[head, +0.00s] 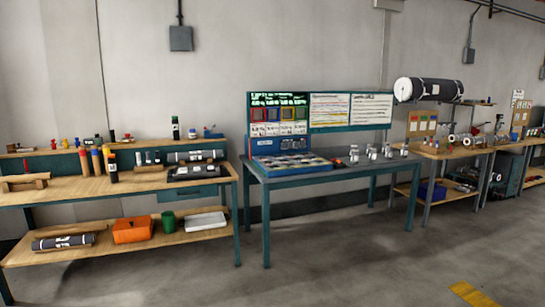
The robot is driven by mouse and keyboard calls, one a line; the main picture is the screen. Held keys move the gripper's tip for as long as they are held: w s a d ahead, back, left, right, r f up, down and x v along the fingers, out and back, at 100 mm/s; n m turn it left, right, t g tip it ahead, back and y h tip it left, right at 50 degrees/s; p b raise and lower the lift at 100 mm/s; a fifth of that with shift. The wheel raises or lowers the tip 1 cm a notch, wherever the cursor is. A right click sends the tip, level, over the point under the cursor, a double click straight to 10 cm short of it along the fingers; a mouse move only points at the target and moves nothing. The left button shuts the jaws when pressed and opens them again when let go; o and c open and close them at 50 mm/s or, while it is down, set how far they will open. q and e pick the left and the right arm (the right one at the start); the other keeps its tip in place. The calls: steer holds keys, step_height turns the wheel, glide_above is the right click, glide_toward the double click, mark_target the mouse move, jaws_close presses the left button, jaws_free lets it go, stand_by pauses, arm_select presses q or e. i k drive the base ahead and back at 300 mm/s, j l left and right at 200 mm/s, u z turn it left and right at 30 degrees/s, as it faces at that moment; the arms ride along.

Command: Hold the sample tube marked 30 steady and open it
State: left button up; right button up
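Several small pale containers stand on the right part of the middle table (340,174). They include a left one (354,153), a middle one (372,152) and a right one (388,151). They look upright, but they are too small to read any marking. I cannot tell which, if any, is the sample tube marked 30, or whether their caps are on. Neither of my grippers shows in the head view.
A board with papers (337,109) and a blue tray (292,164) are on the middle table. A wooden bench (70,190) with bottles stands left, another bench (440,151) right, with a dark roll (430,90) above it. The grey floor (340,260) in front is clear.

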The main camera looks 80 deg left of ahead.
mark_target(112, 168)
steer(key=j+u, duration=0.15)
steer(key=u, duration=0.3)
steer(key=j+u, duration=0.15)
steer(key=u, duration=0.25)
steer(key=j+u, duration=0.15)
steer(key=u, duration=0.3)
steer(key=j+u, duration=0.15)
steer(key=u, duration=0.25)
steer(key=j+u, duration=0.15)
steer(key=u, duration=0.3)
steer(key=i+j+u, duration=0.9)
steer(key=i+j, duration=0.15)
steer(key=i+j+u, duration=0.25)
steer(key=i+u, duration=0.2)
steer(key=i, duration=0.2)
steer(key=i+j, duration=0.1)
steer(key=i, duration=0.35)
steer(key=i+j, duration=0.15)
steer(key=i, duration=0.3)
